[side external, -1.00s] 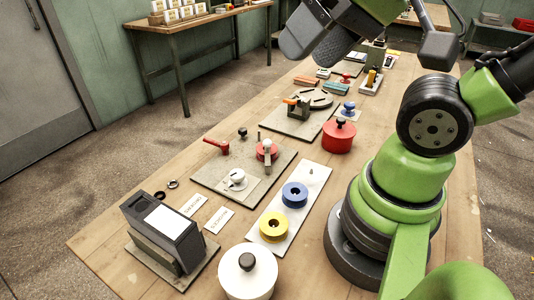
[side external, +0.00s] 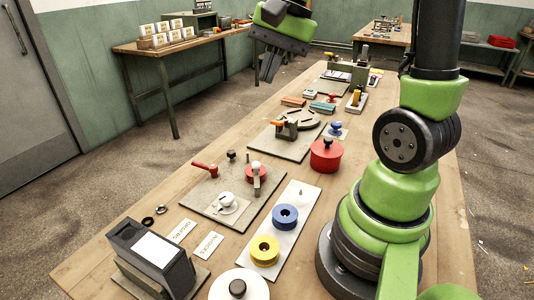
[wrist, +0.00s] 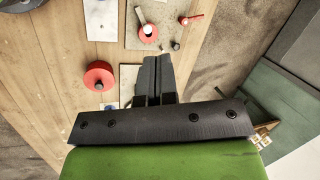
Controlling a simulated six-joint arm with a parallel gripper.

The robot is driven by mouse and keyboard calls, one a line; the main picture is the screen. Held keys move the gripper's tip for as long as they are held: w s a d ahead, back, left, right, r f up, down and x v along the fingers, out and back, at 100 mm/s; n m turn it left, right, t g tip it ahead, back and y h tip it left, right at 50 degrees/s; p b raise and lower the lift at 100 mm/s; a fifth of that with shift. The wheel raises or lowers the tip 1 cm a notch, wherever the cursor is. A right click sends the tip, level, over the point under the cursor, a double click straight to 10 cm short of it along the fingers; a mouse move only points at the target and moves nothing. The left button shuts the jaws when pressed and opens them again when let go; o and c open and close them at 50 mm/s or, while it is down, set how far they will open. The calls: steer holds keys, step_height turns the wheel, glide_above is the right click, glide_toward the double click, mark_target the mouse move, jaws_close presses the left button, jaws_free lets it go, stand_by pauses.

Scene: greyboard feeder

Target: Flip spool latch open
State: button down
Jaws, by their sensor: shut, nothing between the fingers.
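A grey board (side external: 225,208) on the bench carries a red spool-like disc (side external: 249,173). An upright grey lever with a pale knob (side external: 256,178) stands beside or over the disc; it looks like the latch. A red handle (side external: 204,168) and a white round knob (side external: 227,201) are on the same board. In the wrist view the red disc (wrist: 147,34) and red handle (wrist: 192,19) lie beyond the fingers. My gripper (side external: 268,78) is shut and empty, high above the bench and apart from the board. It also shows in the wrist view (wrist: 152,60).
A white strip (side external: 298,206) with blue (side external: 285,216) and yellow (side external: 265,250) spools lies right of the board. A red lidded pot (side external: 326,156) and a second fixture board (side external: 283,146) stand behind. A dark box (side external: 148,258) stands front left.

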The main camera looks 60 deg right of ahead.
steer(key=s+d+f+m+y, duration=0.1)
steer(key=d+f+m+y, duration=0.3)
steer(key=d+f+m, duration=0.5)
steer(key=d+f, duration=0.4)
steer(key=d, duration=0.1)
steer(key=shift+s+d+m+y, duration=0.15)
steer(key=shift+d+m+y, duration=0.05)
steer(key=shift+m+y, duration=0.1)
glide_toward(258, 173)
steer(key=f, duration=0.1)
steer(key=d+f, duration=0.1)
steer(key=shift+s+f, duration=0.1)
steer(key=shift+f, duration=0.2)
steer(key=a, duration=0.1)
steer(key=w+a+f, duration=0.1)
steer(key=a, duration=0.1)
steer(key=shift+w, duration=0.2)
steer(key=shift+w+a+f, duration=0.15)
steer(key=shift+w+a, duration=0.05)
steer(key=shift+a, duration=0.25)
